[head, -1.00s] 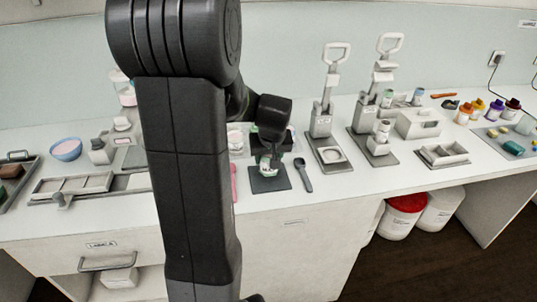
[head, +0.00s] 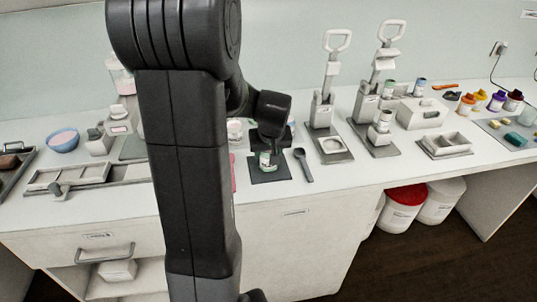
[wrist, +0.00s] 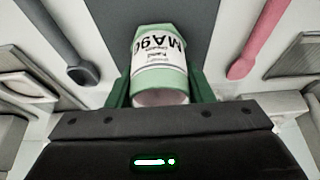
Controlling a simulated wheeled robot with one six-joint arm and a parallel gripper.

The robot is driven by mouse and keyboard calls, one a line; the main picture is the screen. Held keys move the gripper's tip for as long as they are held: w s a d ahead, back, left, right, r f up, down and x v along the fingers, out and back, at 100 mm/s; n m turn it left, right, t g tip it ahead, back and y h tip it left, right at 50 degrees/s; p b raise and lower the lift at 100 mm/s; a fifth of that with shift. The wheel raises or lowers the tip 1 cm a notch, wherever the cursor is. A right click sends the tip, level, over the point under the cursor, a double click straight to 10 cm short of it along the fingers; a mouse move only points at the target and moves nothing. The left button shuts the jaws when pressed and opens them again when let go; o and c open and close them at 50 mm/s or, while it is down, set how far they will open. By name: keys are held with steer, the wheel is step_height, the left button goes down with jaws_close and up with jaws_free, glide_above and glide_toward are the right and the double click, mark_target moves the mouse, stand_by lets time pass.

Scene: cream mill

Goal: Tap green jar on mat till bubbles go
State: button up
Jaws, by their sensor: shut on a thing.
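The green jar (wrist: 158,72) has a white label with dark print and sits between the two green fingers of my gripper (wrist: 160,92) in the wrist view. My gripper is shut on it. In the head view the jar (head: 265,161) is upright over the dark mat (head: 268,177), below my gripper (head: 268,150). The mat also shows behind the jar in the wrist view (wrist: 200,30). I cannot tell whether the jar's base touches the mat. Bubbles cannot be made out.
A dark spoon (head: 303,165) lies right of the mat and a pink spatula (head: 233,172) left of it. Two lever presses (head: 322,110) (head: 372,125) stand further right. A blue bowl (head: 62,141) is at the far left. My arm hides part of the bench.

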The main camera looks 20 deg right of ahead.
steer(key=shift+r+p, duration=0.75)
steer(key=shift+r, duration=0.55)
steer(key=shift+f, duration=0.15)
step_height(320, 180, down, 3)
steer(key=b, duration=0.3)
steer(key=shift+f, duration=0.2)
steer(key=shift+r, duration=0.4)
steer(key=shift+c, duration=0.5)
steer(key=o, duration=1.4)
steer(key=shift+p, duration=0.3)
